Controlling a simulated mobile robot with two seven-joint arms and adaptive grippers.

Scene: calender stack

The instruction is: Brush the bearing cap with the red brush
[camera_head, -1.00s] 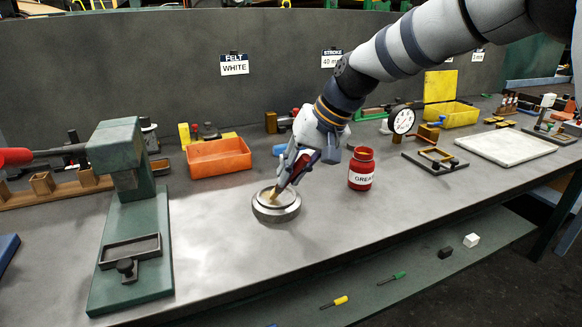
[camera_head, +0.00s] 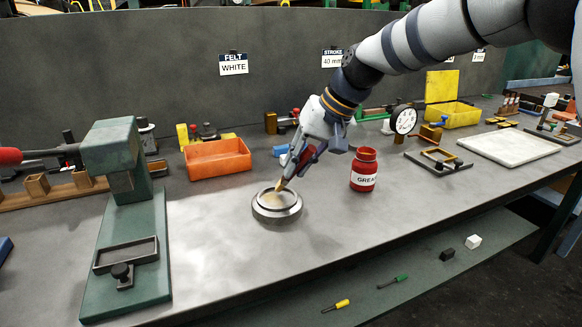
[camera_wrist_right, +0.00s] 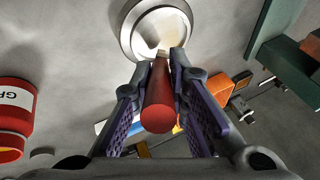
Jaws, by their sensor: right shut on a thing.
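The bearing cap (camera_head: 277,209) is a round grey metal ring with a tan, shallow inside, lying on the grey bench. It also shows at the top of the right wrist view (camera_wrist_right: 133,38). My right gripper (camera_head: 300,163) is shut on the red brush (camera_wrist_right: 160,105) by its red handle. The brush is tilted, with its tan tip (camera_head: 281,184) down at the far edge of the cap. Whether the tip touches the cap I cannot tell. My left gripper is not in view.
A red grease jar (camera_head: 364,169) stands right of the cap. An orange bin (camera_head: 217,160) is behind, a green press (camera_head: 125,230) at left. A white tray (camera_head: 508,147) and a dial gauge (camera_head: 403,120) are at right. The bench in front of the cap is clear.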

